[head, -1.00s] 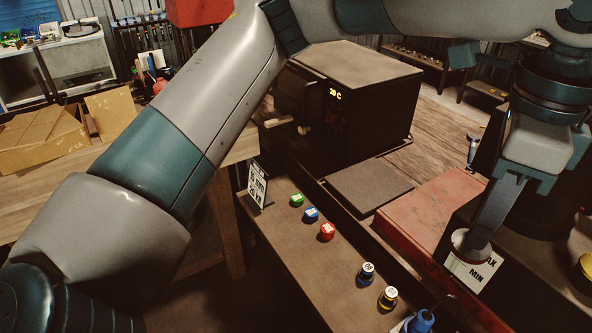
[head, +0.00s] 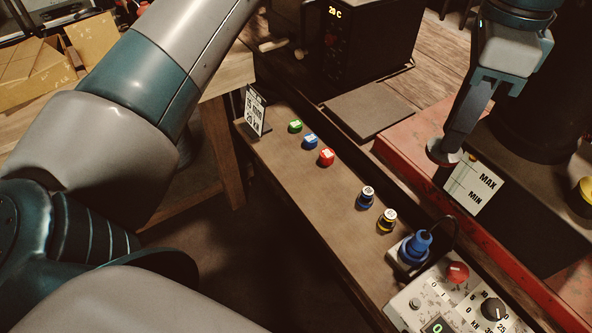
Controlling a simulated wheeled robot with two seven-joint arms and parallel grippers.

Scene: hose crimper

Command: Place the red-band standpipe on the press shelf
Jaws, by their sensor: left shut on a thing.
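A long brown shelf (head: 290,165) runs diagonally through the middle, left of the held piece. Which surface is the press shelf is not marked. My right gripper is not in view.
Green, blue and red caps (head: 326,157), two dark-bodied fittings (head: 387,219) and a sign (head: 255,112) stand on the shelf. A blue plug (head: 416,247) and control box (head: 458,300) are at its near end. A dark oven (head: 370,50) and flat plate (head: 368,108) lie behind.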

